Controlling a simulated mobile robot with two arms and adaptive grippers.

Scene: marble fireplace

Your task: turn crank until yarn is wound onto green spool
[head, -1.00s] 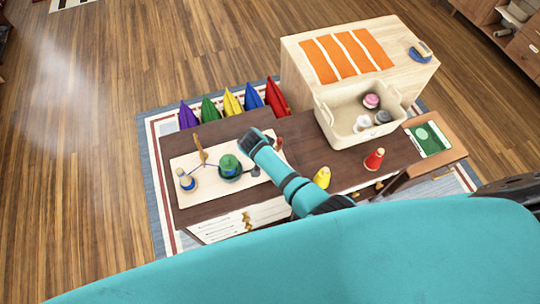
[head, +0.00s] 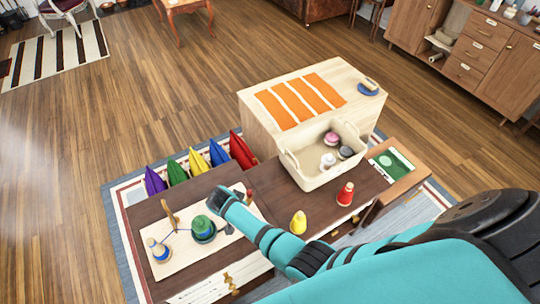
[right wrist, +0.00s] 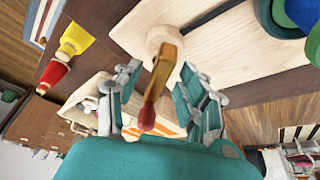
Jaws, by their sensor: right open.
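The green spool (head: 203,227) stands on a light wooden board (head: 185,258) on the dark cabinet, with dark blue yarn around its lower part. Blue yarn runs from a cone spool (head: 160,249) at the board's left, past a wooden post (head: 170,214), toward the green spool. My right gripper (right wrist: 161,70) is over the board's right end, open around the crank. The crank's brown arm (right wrist: 165,62) and red handle (right wrist: 148,112) lie between the fingers, with gaps visible on both sides. In the head view my arm hides most of the crank. My left gripper is out of view.
A yellow cone (head: 298,223) and a red cone (head: 346,194) stand right of my arm. A cream basket (head: 307,178) with yarn balls is behind them. An open drawer (head: 405,180) juts out at right.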

